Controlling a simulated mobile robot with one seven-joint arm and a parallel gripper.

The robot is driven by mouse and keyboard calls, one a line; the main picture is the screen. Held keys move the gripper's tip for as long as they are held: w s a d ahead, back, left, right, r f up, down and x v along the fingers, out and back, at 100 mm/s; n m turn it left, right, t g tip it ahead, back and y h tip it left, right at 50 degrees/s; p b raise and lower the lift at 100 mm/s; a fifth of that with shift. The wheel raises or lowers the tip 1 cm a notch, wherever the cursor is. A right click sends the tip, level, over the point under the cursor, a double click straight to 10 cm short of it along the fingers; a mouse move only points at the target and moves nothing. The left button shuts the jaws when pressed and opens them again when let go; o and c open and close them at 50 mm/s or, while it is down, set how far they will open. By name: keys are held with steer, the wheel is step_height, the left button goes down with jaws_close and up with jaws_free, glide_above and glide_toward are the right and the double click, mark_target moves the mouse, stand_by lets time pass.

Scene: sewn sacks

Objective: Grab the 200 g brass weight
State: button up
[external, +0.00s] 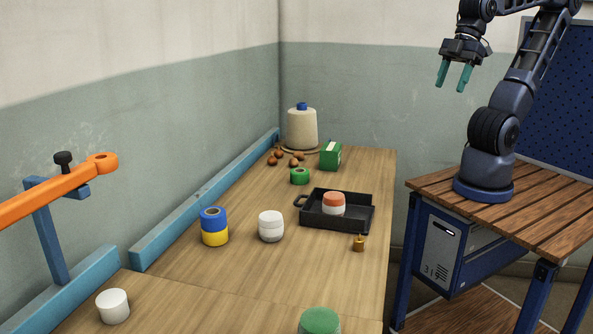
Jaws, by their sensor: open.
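A small brass weight (359,243) stands on the wooden table near its right edge, just in front of the black tray. Any marking on it is too small to read. My gripper (454,77) is open and empty, high in the air at the upper right. It is well above the weight and to its right, with its teal fingers pointing down.
The black tray (308,223) holds a white jar with an orange lid (334,199). White tubs (271,231), a blue roll on a yellow one (211,214), a green roll (299,176) and a green box (331,156) stand around. An orange bar (55,197) overhangs the left.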

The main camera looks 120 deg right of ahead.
steer(key=w+f+n+g, duration=0.1)
steer(key=w+f+n, duration=0.2)
steer(key=w+n, duration=0.35)
steer(key=n+g, duration=0.4)
steer(key=n, duration=0.9)
glide_above(360, 236)
step_height(360, 236, down, 25)
steer(key=shift+s+d+f, duration=0.1)
steer(key=shift+f, duration=2.55)
steer(key=shift+s+d+f, duration=0.1)
steer(key=shift+f, duration=2.5)
jaws_close()
steer(key=shift+r, duration=0.15)
